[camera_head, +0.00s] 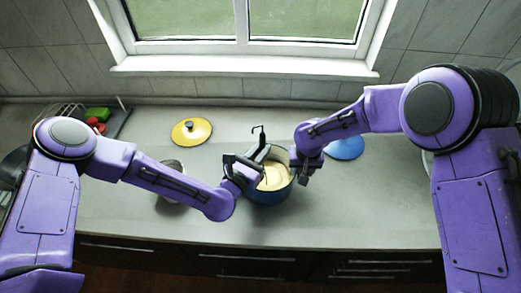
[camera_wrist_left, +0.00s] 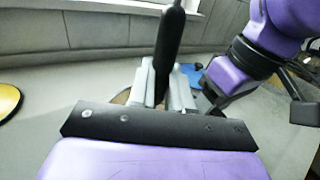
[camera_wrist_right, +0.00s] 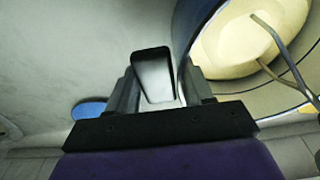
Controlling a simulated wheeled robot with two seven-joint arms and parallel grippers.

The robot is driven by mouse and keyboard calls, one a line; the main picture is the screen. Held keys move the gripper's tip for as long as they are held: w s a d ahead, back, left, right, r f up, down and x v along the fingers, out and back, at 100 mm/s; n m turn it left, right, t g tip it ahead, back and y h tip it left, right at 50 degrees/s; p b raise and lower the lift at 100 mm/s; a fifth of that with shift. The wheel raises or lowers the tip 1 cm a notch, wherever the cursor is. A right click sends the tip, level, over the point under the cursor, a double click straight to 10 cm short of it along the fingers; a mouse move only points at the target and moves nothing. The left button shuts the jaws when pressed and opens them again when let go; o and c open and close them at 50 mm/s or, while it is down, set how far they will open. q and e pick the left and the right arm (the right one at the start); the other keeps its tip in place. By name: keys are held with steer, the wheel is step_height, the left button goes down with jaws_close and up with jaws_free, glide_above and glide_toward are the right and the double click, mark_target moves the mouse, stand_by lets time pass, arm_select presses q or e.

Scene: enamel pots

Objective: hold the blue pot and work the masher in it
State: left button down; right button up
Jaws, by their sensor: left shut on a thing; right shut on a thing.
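The blue pot (camera_head: 270,197) stands on the grey counter with pale yellow contents. My left gripper (camera_head: 254,165) is above its left side, shut on the masher's black handle (camera_wrist_left: 171,40), which stands nearly upright. The masher's metal rods (camera_wrist_right: 283,55) reach down into the pale contents in the right wrist view; its lower end is hidden there. My right gripper (camera_head: 303,170) is at the pot's right side. Its fingers close around the pot's dark side handle (camera_wrist_right: 153,75), with the pot wall (camera_wrist_right: 193,20) just beside them.
A yellow lid (camera_head: 191,131) lies at the back left and a blue lid (camera_head: 345,148) behind my right arm. A grey container (camera_head: 172,172) is partly hidden by my left arm. Red and green items (camera_head: 97,116) are at the far left. The counter in front is clear.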

mark_target(261, 141)
arm_select(q)
steer(key=shift+f, duration=0.5)
steer(key=shift+r, duration=0.1)
steer(key=shift+r, duration=2.7)
steer(key=shift+s, duration=0.1)
steer(key=shift+s+d, duration=0.2)
steer(key=shift+s, duration=0.3)
steer(key=shift+s+d, duration=0.15)
steer(key=shift+s, duration=0.35)
steer(key=shift+f, duration=0.1)
